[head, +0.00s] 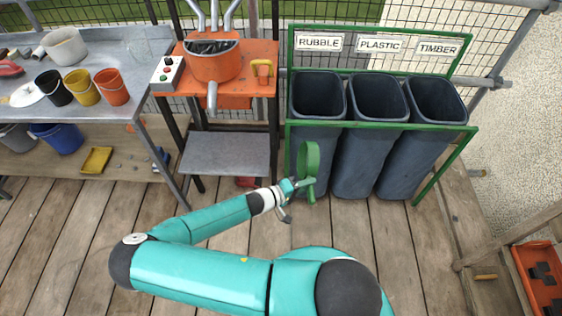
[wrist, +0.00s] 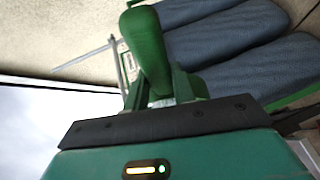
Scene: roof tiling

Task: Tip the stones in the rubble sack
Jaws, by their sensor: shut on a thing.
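My gripper (head: 300,187) is shut on a green scoop-like tool (head: 309,158) in front of the sacks, below their rims. The tool's rounded part points up and its short handle down; I cannot see any stones in it. In the wrist view the gripper (wrist: 165,95) closes around the tool's thick green part (wrist: 147,45). The rubble sack (head: 317,118) is the dark grey left one of three, under the RUBBLE sign (head: 319,42). Its mouth is open and the tool is apart from it, in front of its lower part.
The plastic sack (head: 378,100) and timber sack (head: 436,100) stand to the right in the green frame (head: 380,125). An orange mixer bench (head: 265,50) stands left of them. A workbench (head: 135,50) with several small buckets is at far left. The plank floor is mostly clear.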

